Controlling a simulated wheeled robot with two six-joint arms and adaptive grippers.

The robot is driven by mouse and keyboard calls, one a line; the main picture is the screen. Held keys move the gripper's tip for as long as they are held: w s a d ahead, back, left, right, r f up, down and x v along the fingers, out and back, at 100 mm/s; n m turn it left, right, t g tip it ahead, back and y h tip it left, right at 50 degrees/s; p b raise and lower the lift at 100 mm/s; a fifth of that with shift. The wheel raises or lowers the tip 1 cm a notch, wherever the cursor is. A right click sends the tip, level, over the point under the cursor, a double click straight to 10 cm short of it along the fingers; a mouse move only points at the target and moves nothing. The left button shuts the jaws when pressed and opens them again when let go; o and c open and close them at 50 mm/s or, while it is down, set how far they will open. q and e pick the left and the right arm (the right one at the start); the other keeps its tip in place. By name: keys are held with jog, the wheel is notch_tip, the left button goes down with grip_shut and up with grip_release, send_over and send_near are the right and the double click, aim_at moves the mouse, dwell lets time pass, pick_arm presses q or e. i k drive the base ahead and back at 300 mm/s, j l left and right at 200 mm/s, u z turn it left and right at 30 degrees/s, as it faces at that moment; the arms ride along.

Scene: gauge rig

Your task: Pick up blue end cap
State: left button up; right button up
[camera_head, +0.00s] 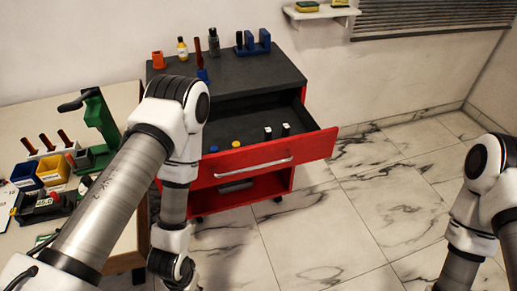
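A small blue piece (214,149), which looks like the blue end cap, lies in the open drawer (262,162) of the red and dark grey cabinet. It sits at the drawer's left side, near its front, just right of my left arm. A similar yellow piece (236,144) lies to its right. My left arm comes in from the left, crosses in front of the cabinet and bends down; its gripper is not visible. My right arm stands at the right edge, and its gripper is also out of view. Neither visible arm part touches the blue piece.
Two black-and-white pieces (277,131) lie further right in the drawer. A workbench (30,118) with bins and a green press (98,118) stands left. Marble floor (370,200) is clear at right.

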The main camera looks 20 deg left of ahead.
aim_at(214, 149)
jog(key=u, duration=0.9)
